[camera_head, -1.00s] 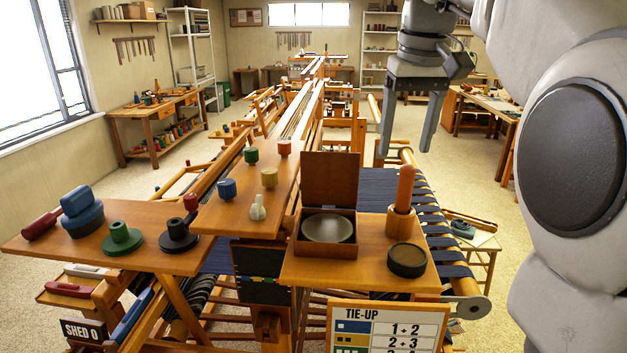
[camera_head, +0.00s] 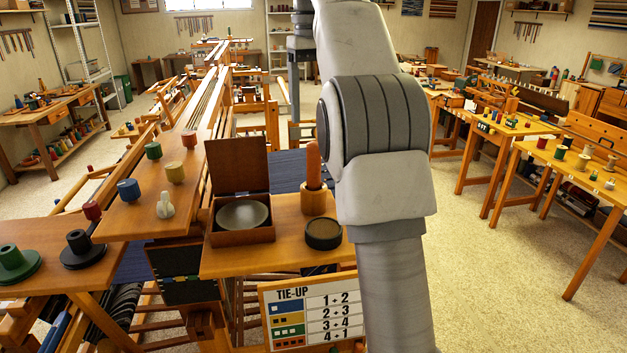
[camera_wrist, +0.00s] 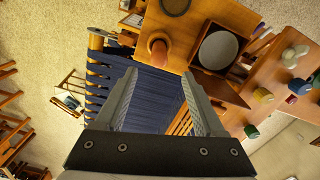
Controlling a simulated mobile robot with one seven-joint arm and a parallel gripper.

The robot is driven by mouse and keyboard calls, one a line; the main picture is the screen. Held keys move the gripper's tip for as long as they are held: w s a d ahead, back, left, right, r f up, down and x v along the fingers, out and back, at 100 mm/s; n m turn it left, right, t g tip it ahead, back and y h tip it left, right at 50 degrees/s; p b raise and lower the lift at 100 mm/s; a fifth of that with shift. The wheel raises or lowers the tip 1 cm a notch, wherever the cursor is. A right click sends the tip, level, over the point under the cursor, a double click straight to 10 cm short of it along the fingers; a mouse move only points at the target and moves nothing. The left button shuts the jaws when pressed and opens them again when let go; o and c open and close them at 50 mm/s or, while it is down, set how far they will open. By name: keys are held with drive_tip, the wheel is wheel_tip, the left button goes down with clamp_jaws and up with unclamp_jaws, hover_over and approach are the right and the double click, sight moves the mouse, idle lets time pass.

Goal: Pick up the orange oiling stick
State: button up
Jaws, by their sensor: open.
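The orange oiling stick (camera_head: 313,165) stands upright in a round wooden holder (camera_head: 314,200) on the right-hand shelf of the near loom. In the wrist view the stick (camera_wrist: 158,46) is seen from above, just beyond the fingertips and between their lines. My gripper (camera_wrist: 159,75) is open and empty, with blue warp cloth showing between its fingers. The fingers appear apart from the stick.
An open wooden box (camera_head: 212,228) with a grey dish (camera_head: 242,215) stands left of the holder. A dark round tin (camera_head: 323,233) sits in front. Several colored pegs stand on the left boards. A tie-up sign (camera_head: 312,310) hangs below. Open floor lies to the right.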

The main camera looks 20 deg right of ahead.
drive_tip(key=b, duration=0.3)
hover_over(314, 174)
drive_tip(key=w, duration=0.1)
drive_tip(key=f, duration=0.8)
drive_tip(key=shift+w+d+f, duration=0.15)
drive_tip(key=shift+d+f, duration=0.05)
drive_tip(key=shift+f, duration=0.1)
drive_tip(key=shift+f+b, duration=0.35)
drive_tip(key=shift+f, duration=2.6)
clamp_jaws()
